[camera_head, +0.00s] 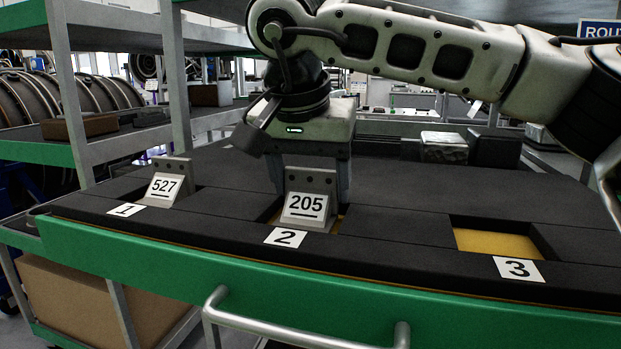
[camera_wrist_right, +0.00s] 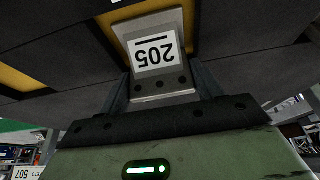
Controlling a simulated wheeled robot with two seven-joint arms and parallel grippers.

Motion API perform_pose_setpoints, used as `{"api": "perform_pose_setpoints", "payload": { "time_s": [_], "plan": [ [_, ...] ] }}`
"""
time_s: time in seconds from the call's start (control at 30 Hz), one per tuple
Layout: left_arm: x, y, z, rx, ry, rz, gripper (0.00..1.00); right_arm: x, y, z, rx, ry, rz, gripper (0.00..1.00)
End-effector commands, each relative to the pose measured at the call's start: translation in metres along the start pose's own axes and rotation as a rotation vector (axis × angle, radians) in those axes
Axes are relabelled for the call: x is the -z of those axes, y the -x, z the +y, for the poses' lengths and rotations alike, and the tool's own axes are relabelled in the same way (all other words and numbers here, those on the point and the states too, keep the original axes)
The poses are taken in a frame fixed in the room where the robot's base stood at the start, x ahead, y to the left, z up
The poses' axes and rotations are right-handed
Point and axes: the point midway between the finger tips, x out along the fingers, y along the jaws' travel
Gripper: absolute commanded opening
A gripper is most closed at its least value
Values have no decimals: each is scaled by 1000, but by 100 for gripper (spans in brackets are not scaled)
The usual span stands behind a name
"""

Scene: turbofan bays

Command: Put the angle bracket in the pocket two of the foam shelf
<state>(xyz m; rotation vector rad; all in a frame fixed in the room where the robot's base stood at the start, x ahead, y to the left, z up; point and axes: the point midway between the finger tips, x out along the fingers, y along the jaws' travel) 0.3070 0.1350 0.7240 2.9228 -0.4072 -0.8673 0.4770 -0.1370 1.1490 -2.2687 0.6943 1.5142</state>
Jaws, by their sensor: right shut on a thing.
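The angle bracket labelled 205 (camera_head: 309,203) is at pocket two of the foam shelf (camera_head: 385,250), just behind the tag "2" (camera_head: 286,237). My right gripper (camera_head: 312,185) comes down from above and is shut on this bracket. In the right wrist view the bracket (camera_wrist_right: 161,65) sits between the two fingers (camera_wrist_right: 162,88), over the yellow-floored pocket. Yellow floor shows at both sides of it. Whether it touches the pocket floor is hidden. My left gripper is not in view.
Another bracket, labelled 527 (camera_head: 168,183), stands in pocket one. Pocket three (camera_head: 497,243) is empty with a yellow floor. A metal handle (camera_head: 300,335) runs along the green front edge (camera_head: 180,270). Grey and dark blocks (camera_head: 444,148) lie at the back right.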

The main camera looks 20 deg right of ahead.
Motion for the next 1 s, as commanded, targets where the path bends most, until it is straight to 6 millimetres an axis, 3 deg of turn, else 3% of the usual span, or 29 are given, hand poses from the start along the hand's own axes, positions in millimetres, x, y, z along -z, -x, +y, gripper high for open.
{"api": "perform_pose_setpoints", "payload": {
  "time_s": [0.03, 0.07, 0.1, 0.13, 0.4, 0.53, 1.0],
  "plan": [
    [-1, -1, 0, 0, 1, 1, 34, -1, -2, 0, 0, 0, 0, 38],
    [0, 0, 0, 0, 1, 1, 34, -1, -1, 0, 0, 0, 0, 74],
    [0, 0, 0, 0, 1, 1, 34, -1, -1, 0, 0, 0, 0, 85],
    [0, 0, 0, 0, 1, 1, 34, 0, -1, 0, 0, 0, 0, 87],
    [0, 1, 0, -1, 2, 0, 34, 0, 0, 0, 0, 0, 0, 87],
    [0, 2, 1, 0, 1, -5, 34, 1, 10, 0, 2, 0, 2, 87],
    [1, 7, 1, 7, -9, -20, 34, 1, 103, 0, 1, 0, 2, 87]
  ]
}}
